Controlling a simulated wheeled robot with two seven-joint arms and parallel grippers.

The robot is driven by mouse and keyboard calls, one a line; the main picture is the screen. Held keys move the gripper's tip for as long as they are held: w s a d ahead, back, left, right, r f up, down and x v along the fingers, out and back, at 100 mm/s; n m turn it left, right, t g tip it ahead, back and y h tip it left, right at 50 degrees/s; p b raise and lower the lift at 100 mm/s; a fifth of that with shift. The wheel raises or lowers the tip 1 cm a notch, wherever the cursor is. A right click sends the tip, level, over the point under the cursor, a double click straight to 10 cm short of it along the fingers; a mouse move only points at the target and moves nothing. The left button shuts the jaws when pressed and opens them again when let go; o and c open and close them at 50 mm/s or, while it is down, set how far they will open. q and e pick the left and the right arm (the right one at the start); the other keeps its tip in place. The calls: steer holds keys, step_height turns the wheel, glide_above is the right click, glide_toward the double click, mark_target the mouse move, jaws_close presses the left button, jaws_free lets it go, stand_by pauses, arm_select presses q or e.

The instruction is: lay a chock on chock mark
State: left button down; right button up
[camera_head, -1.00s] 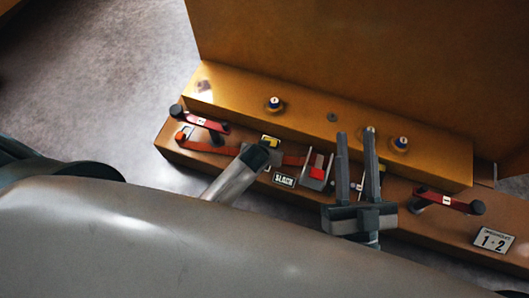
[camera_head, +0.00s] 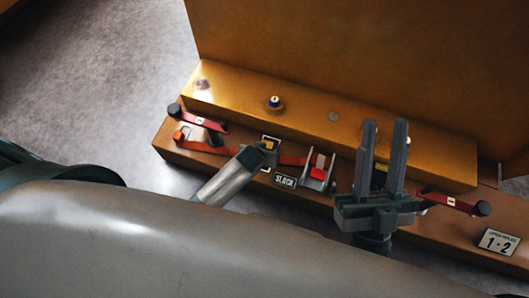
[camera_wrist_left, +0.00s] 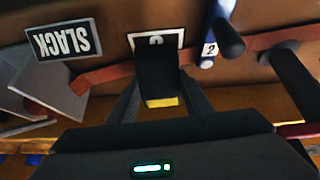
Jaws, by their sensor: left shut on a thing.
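My left gripper (camera_head: 262,151) is shut on a chock, a black block with a yellow edge (camera_wrist_left: 157,78) between its fingers in the left wrist view. A small yellow patch shows at its tip in the head view. The chock mark (camera_wrist_left: 134,41), a white-edged square with a dark figure, lies on the brown beam and is partly covered by the chock in that view. It also shows beside the gripper tip in the head view (camera_head: 273,138). I cannot tell whether the chock touches the beam. My right gripper (camera_head: 385,124) is open, its fingers apart, over the beam's right part.
An orange strap (camera_head: 291,160) runs along the beam to a buckle (camera_head: 318,169) by the SLACK label (camera_head: 285,180). Red-handled levers stand left (camera_head: 205,120) and right (camera_head: 447,200). A "1·2" plate (camera_head: 498,241) lies at right. A tall orange-brown casting (camera_head: 380,60) rises behind.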

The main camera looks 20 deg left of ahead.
arm_select(q)
steer(key=shift+f, duration=0.2)
steer(key=c, duration=0.9)
jaws_free()
